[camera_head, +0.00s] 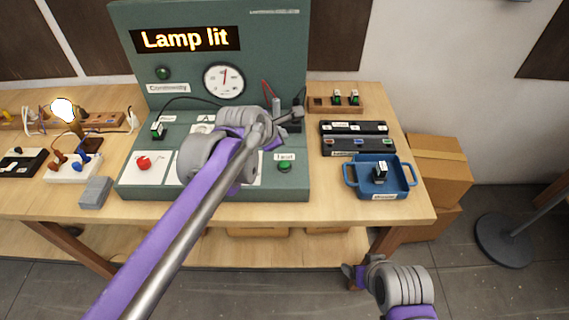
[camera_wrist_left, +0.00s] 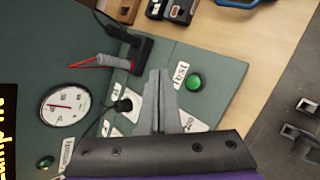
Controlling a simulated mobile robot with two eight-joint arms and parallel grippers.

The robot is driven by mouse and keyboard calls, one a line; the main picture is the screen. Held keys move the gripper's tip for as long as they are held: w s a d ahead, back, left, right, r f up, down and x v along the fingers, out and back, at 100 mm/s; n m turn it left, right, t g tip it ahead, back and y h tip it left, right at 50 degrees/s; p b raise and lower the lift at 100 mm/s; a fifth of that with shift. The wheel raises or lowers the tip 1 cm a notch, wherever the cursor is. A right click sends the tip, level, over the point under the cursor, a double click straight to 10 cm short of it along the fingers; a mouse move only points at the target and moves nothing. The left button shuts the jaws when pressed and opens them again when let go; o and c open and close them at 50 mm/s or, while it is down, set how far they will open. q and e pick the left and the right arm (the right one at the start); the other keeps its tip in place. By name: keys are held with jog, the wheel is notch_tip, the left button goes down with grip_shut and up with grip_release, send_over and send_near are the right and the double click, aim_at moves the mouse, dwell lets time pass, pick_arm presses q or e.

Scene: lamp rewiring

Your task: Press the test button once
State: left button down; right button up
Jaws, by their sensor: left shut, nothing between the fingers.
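The test button (camera_head: 285,166) is a round green button on the near right of the green test panel (camera_head: 300,186), beside a label reading "Test". It also shows in the left wrist view (camera_wrist_left: 195,83), just right of my fingertips. My left gripper (camera_head: 296,114) reaches over the panel, shut and empty, behind the button in the head view. In the left wrist view its closed fingers (camera_wrist_left: 160,76) point over the panel and look apart from the button. My right gripper (camera_head: 352,275) is low in front of the table; its jaw opening is unclear.
The display (camera_head: 185,39) reads "Lamp lit", and a bulb (camera_head: 63,110) glows at the left. A red button (camera_head: 143,163) is on the panel's left. A probe (camera_head: 276,106) with a red lead stands near my left gripper. A blue tray (camera_head: 352,182) lies right of the panel.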

pick_arm(q)
jog(key=b, duration=0.4)
send_over(282, 166)
notch_tip(282, 166, down, 7)
jog(key=shift+r, duration=0.1)
jog(key=shift+f+b, duration=0.45)
jog(key=shift+f, duration=0.2)
pick_arm(e)
notch_tip(282, 166, down, 6)
jog(key=s, duration=0.1)
jog(key=shift+s, duration=0.3)
pick_arm(q)
jog(key=shift+f, duration=0.1)
pick_arm(e)
jog(key=shift+f, duration=0.1)
dwell(0.3)
pick_arm(q)
jog(key=shift+f, duration=0.3)
pick_arm(e)
jog(key=shift+f, duration=0.1)
